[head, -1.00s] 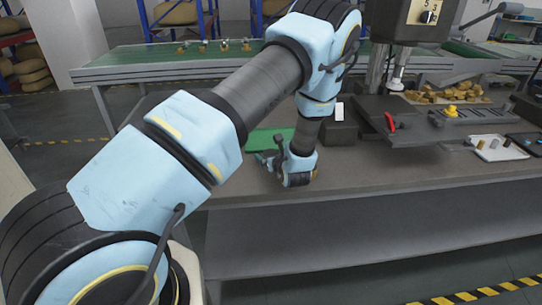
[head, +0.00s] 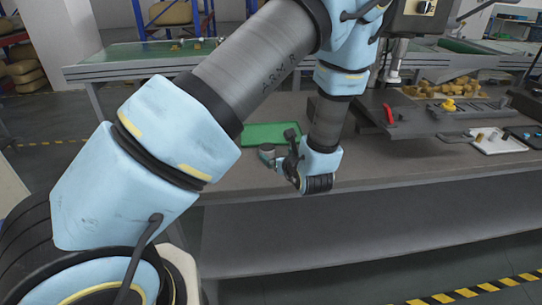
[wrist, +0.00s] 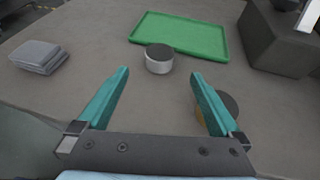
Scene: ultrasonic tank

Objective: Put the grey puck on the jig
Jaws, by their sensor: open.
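The grey puck (wrist: 159,61), a short cylinder with a dark top and silvery side, stands upright on the bench in the wrist view. My gripper (wrist: 160,76) is open and empty, its teal fingers pointing toward the puck. The puck lies just beyond the fingertips, roughly centred between them. In the head view my gripper is low over the bench, left of my wrist (head: 318,168). A dark round thing (wrist: 232,103) with a yellowish side is partly hidden behind the right finger. I cannot tell for certain which thing is the jig.
A green tray (wrist: 212,48) lies flat behind the puck. A folded grey cloth-like stack (wrist: 38,56) is at left and a dark block (wrist: 278,42) at right. In the head view, a red handle (head: 389,113) and a pale tray (head: 500,145) are farther right.

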